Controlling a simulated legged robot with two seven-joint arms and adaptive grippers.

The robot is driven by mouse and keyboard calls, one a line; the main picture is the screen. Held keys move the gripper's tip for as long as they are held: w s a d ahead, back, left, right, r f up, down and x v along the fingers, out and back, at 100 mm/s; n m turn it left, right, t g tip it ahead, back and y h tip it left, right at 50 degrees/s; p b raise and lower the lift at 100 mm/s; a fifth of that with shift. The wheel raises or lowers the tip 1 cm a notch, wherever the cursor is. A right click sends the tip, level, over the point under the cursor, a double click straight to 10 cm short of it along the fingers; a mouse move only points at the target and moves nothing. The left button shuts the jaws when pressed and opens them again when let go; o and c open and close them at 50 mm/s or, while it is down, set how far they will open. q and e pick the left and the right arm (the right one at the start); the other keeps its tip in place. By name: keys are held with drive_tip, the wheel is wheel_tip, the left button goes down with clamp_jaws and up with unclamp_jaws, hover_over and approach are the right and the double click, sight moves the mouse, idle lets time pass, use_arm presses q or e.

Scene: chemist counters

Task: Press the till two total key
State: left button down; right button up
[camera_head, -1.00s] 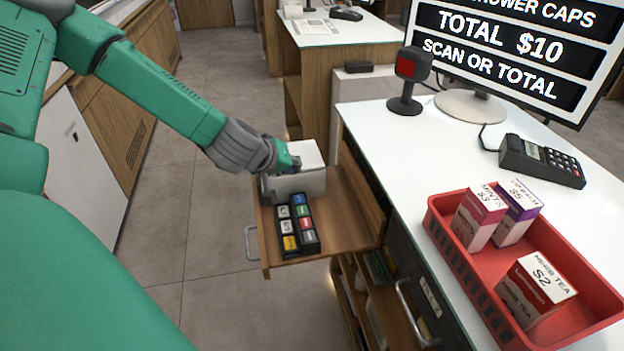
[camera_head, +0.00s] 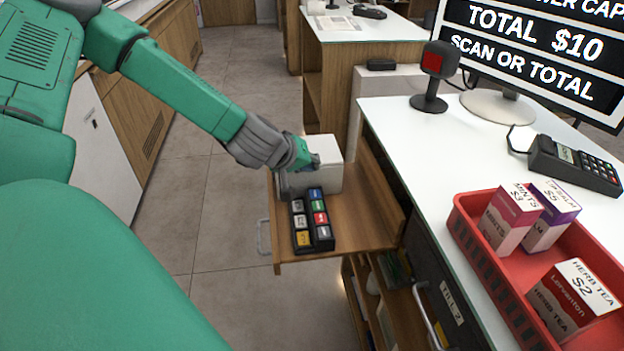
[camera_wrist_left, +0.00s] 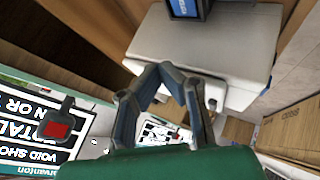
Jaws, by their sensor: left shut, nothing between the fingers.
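The till keypad (camera_head: 312,220) is a black block with two rows of coloured keys, on a wooden pull-out shelf (camera_head: 360,218). Yellow, blue, green, red and pale keys show; their lettering is too small to read. My left gripper (camera_head: 298,176) is shut and empty at the keypad's far end, in front of a white box (camera_head: 328,177). I cannot tell whether it touches either. In the left wrist view the fingers (camera_wrist_left: 170,70) converge before the white box (camera_wrist_left: 215,50), which carries a dark unit with a blue face (camera_wrist_left: 185,8). My right gripper is out of view.
The white counter (camera_head: 440,150) holds a scanner (camera_head: 430,78), a card terminal (camera_head: 575,163) and a red basket (camera_head: 480,250) with several boxes. The monitor (camera_head: 545,48) reads "TOTAL $10" and "SCAN OR TOTAL". A drawer labelled "TILL 2" (camera_head: 452,302) is below. Floor is clear left of the shelf.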

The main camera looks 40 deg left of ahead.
sight(314, 193)
use_arm(q)
drive_tip(key=f+b, duration=0.1)
drive_tip(key=d+f+b, duration=0.1)
drive_tip(key=f+b, duration=0.1)
drive_tip(key=shift+d+f, duration=0.25)
drive_tip(key=shift+f, duration=0.15)
drive_tip(key=shift+d+f+b, duration=0.2)
drive_tip(key=shift+f+b, duration=0.25)
drive_tip(key=shift+a+f, duration=0.2)
drive_tip(key=shift+a, duration=0.5)
drive_tip(key=shift+d+r, duration=0.15)
drive_tip(key=shift+d, duration=0.4)
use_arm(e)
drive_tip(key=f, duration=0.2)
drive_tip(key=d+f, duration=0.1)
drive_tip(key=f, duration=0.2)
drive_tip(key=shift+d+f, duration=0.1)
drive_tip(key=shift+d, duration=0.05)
use_arm(q)
drive_tip(key=shift+a, duration=0.15)
drive_tip(key=shift+a, duration=0.3)
drive_tip(key=shift+d, duration=0.1)
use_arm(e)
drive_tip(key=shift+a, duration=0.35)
use_arm(q)
drive_tip(key=shift+d, duration=0.1)
